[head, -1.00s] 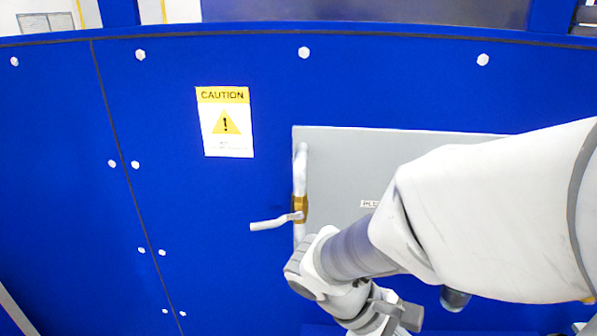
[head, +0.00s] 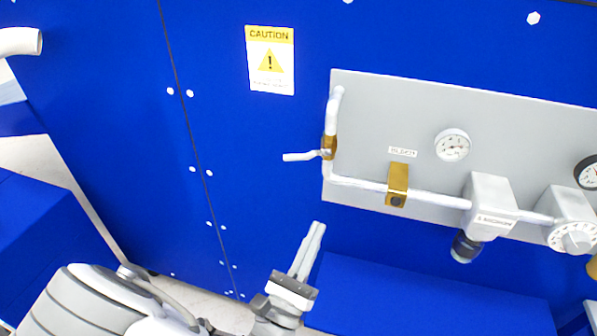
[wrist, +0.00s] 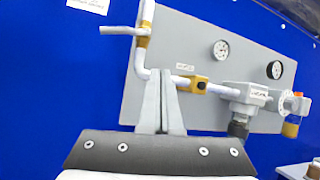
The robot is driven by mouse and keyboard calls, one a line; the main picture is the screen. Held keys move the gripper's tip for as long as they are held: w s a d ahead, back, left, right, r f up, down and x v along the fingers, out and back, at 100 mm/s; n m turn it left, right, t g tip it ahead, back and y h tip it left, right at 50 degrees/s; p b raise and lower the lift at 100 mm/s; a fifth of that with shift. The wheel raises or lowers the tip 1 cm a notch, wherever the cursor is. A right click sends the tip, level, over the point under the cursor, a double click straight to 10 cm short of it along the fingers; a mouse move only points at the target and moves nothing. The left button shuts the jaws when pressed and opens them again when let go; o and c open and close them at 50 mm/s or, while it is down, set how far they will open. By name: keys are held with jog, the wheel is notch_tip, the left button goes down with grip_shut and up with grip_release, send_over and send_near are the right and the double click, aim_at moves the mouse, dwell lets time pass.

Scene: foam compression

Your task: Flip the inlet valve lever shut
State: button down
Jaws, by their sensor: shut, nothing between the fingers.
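The valve lever (head: 303,156) is a white handle that sticks out to the left from a brass valve body (head: 329,148) on the vertical pipe. It lies roughly across that pipe. It also shows in the wrist view (wrist: 116,31), at upper left, left of its brass body (wrist: 143,41). My gripper (head: 318,228) is below the lever, fingers pointing up, closed together and empty. In the wrist view the fingers (wrist: 160,78) stand in front of the lower panel edge, apart from the lever.
The grey panel (head: 370,105) carries a gauge (head: 453,145), a second brass fitting (head: 397,185), a regulator (head: 489,200) and a dial (head: 572,235). A blue ledge (head: 430,300) juts out below. The blue wall left of the lever is bare except for a caution sign (head: 270,60) and bolts.

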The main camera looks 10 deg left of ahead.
aim_at(297, 157)
jog(key=s+a+f+n+t+y, duration=0.1)
jog(key=s+a+n+y, duration=0.2)
jog(key=a+n+y, duration=0.45)
jog(key=w+r+p, duration=0.2)
jog(key=w+r, duration=0.1)
jog(key=w, duration=0.3)
jog(key=w+d+r+m+y+p, duration=0.1)
jog(key=w+r, duration=0.3)
jog(key=w, duration=0.2)
jog(key=shift+d+p, duration=0.2)
jog(key=shift+p, duration=0.2)
jog(key=m+h, duration=0.1)
jog(key=m, duration=0.1)
jog(key=r+m+h+p, duration=0.1)
jog(key=m+h, duration=0.1)
jog(key=a+r+m+h, duration=0.1)
jog(key=m+h, duration=0.1)
jog(key=shift+m+t+p, duration=0.25)
jog(key=shift+t+p, duration=0.05)
jog(key=shift+f, duration=0.1)
